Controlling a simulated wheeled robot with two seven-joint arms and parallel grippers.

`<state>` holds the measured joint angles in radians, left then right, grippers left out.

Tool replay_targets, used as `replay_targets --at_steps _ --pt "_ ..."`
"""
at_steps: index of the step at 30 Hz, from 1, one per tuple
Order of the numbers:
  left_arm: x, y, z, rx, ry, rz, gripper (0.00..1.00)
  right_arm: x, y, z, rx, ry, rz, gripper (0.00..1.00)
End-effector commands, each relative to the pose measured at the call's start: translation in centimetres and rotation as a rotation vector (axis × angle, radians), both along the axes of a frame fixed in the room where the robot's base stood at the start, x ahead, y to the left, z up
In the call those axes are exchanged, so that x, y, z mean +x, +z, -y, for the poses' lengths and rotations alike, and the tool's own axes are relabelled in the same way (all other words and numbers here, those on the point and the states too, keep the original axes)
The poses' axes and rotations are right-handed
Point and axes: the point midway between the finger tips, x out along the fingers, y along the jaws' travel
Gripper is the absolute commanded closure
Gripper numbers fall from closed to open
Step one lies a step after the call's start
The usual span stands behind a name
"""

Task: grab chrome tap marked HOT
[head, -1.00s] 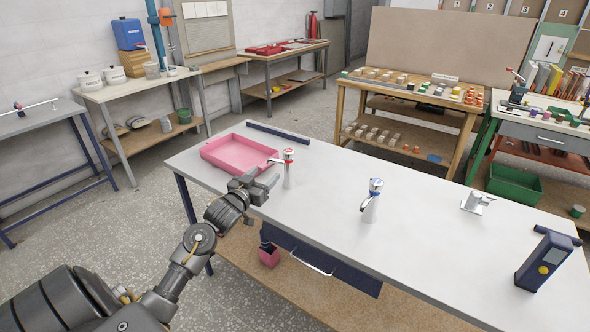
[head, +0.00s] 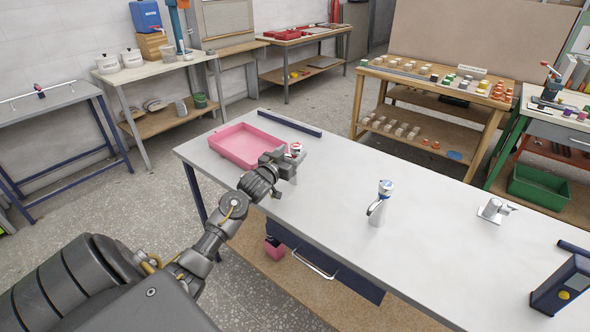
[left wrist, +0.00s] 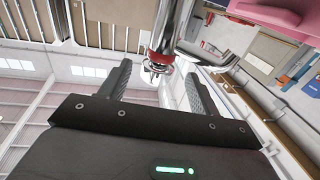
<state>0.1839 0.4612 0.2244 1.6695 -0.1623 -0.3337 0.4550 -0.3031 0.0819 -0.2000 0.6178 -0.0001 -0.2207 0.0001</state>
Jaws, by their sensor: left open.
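The red-marked chrome tap (head: 296,149) stands upright on the grey workbench (head: 330,205), beside the pink tray. My left gripper (head: 284,166) is open at this tap and hides much of its body in the head view. In the left wrist view the tap (left wrist: 163,48), with its red ring, shows in the gap between the two open fingers (left wrist: 158,76). No grip on it shows. Any lettering is too small to read. A blue-marked chrome tap (head: 379,207) stands further right. My right gripper is not in view.
The pink tray (head: 222,143) lies just left of the red-marked tap, with a dark bar (head: 290,123) behind it. A third chrome fitting (head: 494,210) and a blue handheld device (head: 563,284) are to the right. The bench between the taps is clear.

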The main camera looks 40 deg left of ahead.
Motion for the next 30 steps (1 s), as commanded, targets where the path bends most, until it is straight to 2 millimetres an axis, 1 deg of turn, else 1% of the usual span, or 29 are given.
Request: replay_targets --at_steps 2,5,10,12,15,23,24,25,30 --pt "0.1 0.0 0.0 0.000 -0.001 0.000 0.38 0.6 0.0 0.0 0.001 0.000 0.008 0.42" --pt "0.7 0.2 0.1 -0.001 -0.002 0.001 0.38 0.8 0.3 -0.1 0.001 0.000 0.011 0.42" --pt "3.2 0.4 -0.2 -0.002 -0.001 0.000 0.38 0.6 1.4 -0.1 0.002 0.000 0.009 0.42" --pt "4.1 0.3 -0.3 -0.001 -0.001 0.001 0.38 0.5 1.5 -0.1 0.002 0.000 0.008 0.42" --pt "5.0 0.1 -0.5 0.001 -0.001 0.000 0.38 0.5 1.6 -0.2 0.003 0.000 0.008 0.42" --pt "5.3 0.0 -0.5 0.001 -0.002 0.001 0.38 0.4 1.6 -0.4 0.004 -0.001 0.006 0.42" --pt "5.3 0.0 -0.5 0.001 -0.002 0.001 0.39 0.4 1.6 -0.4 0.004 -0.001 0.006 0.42" --pt "5.3 0.0 -0.5 0.001 -0.002 0.001 0.43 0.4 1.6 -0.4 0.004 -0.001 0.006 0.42" --pt "5.3 0.0 -0.5 0.001 -0.002 0.000 0.65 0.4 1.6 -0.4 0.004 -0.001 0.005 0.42"
